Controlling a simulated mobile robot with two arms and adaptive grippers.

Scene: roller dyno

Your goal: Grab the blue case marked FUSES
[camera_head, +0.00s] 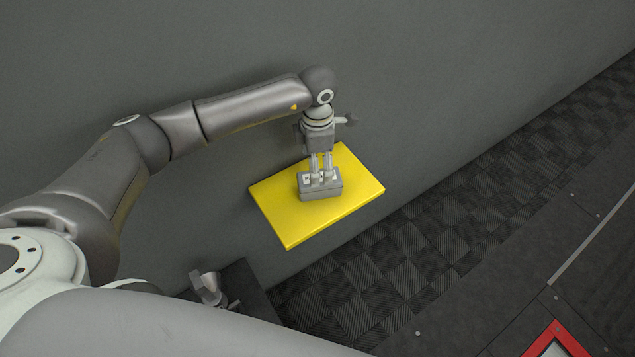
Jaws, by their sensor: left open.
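A small grey box-shaped case (320,191) sits on a flat yellow platform (288,226) beside the grey wall. I see no blue on it, and I cannot read any marking on it. My left gripper (321,172) points down at the top of the case, with its fingers at the light top face and handle area. The gripper is open. The fingers hide part of the top, and I cannot tell whether they touch it.
The grey wall (450,70) runs behind the platform. A dark checkered floor (400,255) lies to the right and below. A red-edged panel (540,340) is at bottom right.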

